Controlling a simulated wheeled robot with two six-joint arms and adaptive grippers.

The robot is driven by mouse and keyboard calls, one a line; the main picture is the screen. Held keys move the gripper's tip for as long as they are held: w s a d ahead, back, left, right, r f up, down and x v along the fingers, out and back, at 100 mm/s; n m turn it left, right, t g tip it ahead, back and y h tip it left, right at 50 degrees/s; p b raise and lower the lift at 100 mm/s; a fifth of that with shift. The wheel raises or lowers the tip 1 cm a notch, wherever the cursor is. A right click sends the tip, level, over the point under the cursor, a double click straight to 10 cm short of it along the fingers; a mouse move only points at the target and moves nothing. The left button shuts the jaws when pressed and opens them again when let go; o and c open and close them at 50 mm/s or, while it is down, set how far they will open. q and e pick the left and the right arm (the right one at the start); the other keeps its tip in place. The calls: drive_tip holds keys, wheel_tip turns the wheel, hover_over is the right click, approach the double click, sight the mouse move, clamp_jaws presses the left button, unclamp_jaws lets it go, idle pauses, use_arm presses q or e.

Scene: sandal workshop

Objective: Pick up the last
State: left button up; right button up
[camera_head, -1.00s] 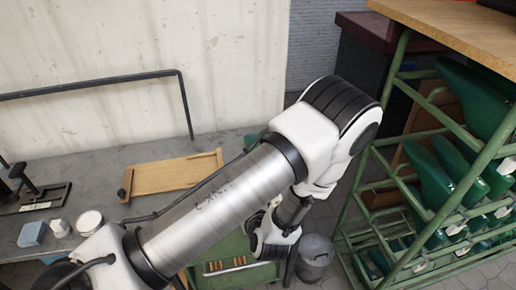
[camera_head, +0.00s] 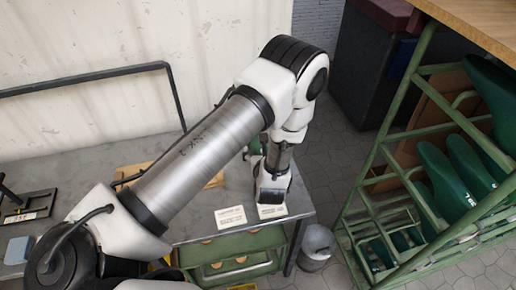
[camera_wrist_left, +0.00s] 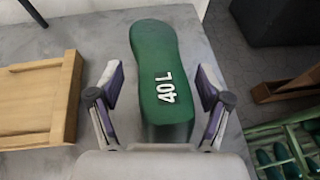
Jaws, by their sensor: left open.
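A green last (camera_wrist_left: 155,45) marked "40 L" lies on the grey workbench (camera_wrist_left: 85,30) in the left wrist view. Its marked end points toward my gripper. My left gripper (camera_wrist_left: 161,78) is open, with one finger on each side of the last, and a gap shows on both sides. In the head view my left gripper (camera_head: 272,190) hangs over the right end of the workbench, and only a small green part of the last (camera_head: 253,147) shows behind the wrist. My right gripper is not in view.
A wooden board (camera_wrist_left: 40,100) lies left of the last. Two white cards lie on the bench, one of them left of the gripper (camera_head: 230,217). A green rack (camera_head: 385,150) with several green lasts stands at right. A metal bucket (camera_head: 316,246) stands on the floor by the bench.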

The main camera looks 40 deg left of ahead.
use_arm(q)
drive_tip(key=shift+d+r, duration=0.1)
drive_tip(key=shift+r, duration=0.05)
drive_tip(key=shift+c, duration=1.4)
drive_tip(key=c, duration=1)
drive_tip(key=shift+c, duration=0.4)
